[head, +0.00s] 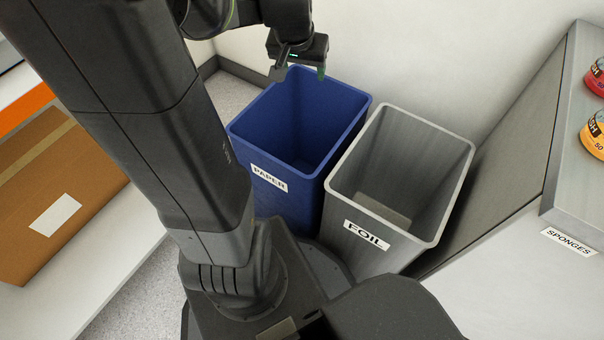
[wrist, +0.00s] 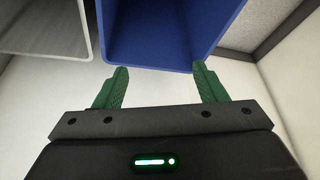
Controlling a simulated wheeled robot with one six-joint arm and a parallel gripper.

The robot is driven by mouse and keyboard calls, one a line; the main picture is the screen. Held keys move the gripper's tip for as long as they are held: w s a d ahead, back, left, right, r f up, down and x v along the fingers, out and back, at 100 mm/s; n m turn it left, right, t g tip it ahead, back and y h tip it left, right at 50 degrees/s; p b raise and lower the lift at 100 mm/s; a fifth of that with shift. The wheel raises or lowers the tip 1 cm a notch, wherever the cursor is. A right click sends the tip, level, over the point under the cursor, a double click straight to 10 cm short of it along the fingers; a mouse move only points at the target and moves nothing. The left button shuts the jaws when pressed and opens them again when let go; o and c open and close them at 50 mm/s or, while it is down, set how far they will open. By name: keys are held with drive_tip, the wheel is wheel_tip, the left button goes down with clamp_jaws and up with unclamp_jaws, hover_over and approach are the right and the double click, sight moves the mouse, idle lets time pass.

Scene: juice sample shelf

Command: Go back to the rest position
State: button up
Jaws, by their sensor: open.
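My gripper (head: 298,72) is at the top of the head view, over the back rim of the blue bin labelled PAPER (head: 352,97). In the wrist view my gripper (wrist: 160,82) shows two green fingers spread apart with nothing between them. The blue bin (wrist: 165,35) fills the middle of the wrist view just past the fingertips. I cannot tell whether the fingers touch its rim. The inside of the blue bin looks empty in the part that shows.
A grey bin labelled FOIL (head: 452,150) stands right of the blue bin; its inner bottom shows a flat greyish patch. A cardboard box (head: 75,215) sits on a white surface at left. A shelf labelled SPONGES (head: 575,185) with jars is at right. A white wall is behind.

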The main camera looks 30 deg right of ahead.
drive_tip(key=shift+f, duration=0.1)
drive_tip(key=w+d+b+x, duration=0.1)
drive_tip(key=x, duration=0.9)
drive_tip(key=shift+r+b, duration=0.2)
drive_tip(key=shift+b, duration=0.1)
idle(0.5)
